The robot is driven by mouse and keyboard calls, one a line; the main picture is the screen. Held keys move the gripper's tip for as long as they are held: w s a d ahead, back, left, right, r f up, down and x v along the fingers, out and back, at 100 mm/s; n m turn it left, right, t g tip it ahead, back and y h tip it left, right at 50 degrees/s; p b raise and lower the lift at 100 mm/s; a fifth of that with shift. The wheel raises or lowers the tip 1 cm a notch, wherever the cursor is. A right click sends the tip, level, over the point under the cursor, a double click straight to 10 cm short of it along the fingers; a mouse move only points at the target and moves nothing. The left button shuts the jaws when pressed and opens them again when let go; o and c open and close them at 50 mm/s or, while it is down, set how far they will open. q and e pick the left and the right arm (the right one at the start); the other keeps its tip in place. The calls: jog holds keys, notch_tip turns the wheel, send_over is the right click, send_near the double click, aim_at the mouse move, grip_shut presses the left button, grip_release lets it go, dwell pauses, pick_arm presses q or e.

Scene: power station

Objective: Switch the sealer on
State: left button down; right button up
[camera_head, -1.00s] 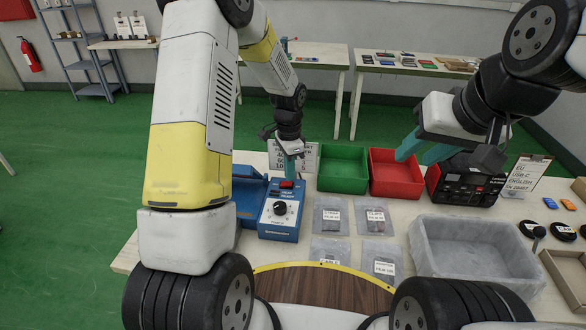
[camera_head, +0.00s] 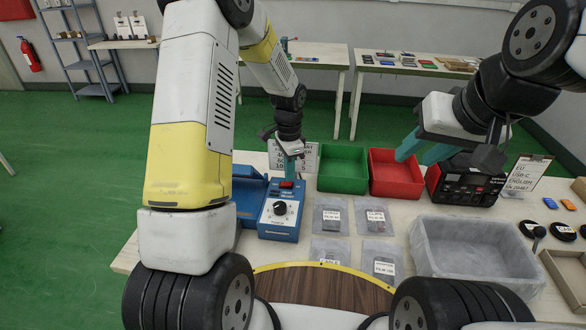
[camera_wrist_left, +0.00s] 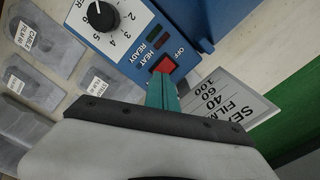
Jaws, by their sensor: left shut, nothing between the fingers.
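In the left wrist view, the dial (camera_wrist_left: 102,15) is at the top and the red switch (camera_wrist_left: 162,66) lies near the word OFF. The HEAT and READY lamps look dark. My left gripper (camera_head: 290,172) is shut and empty, pointing down at the switch. Its teal fingertips (camera_wrist_left: 162,88) are right at the switch's near edge; I cannot tell whether they touch. My right gripper (camera_head: 421,150) is open and empty above the red bin.
A green bin (camera_head: 343,168) and a red bin (camera_head: 396,177) stand behind several labelled pouches. A sign (camera_wrist_left: 225,105) stands close behind the sealer. A lined grey tub (camera_head: 475,252) and a black device (camera_head: 465,185) are to the right.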

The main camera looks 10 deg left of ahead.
pick_arm(q)
jog(key=shift+f, duration=0.85)
dwell(0.3)
jog(key=shift+r, duration=3.5)
notch_tip(320, 180, up, 9)
jog(key=n+t, duration=0.1)
jog(key=n, duration=0.1)
send_over(289, 183)
jog(key=s+a, duration=0.1)
jog(key=s, duration=0.3)
jog(key=s+a+r+n+t+h, duration=0.1)
jog(key=s+r+n+t, duration=0.1)
jog(key=s+r+n, duration=0.35)
jog(key=s+r+n+t, duration=0.1)
jog(key=s+r+n, duration=0.1)
jog(key=s, duration=0.5)
jog(key=s+r+n+t+h, duration=0.1)
jog(key=s+r, duration=0.3)
jog(key=s, duration=0.4)
jog(key=shift+s+a+r+n+t, duration=0.2)
jog(key=shift+r+n+t, duration=0.25)
jog(key=shift+t, duration=0.15)
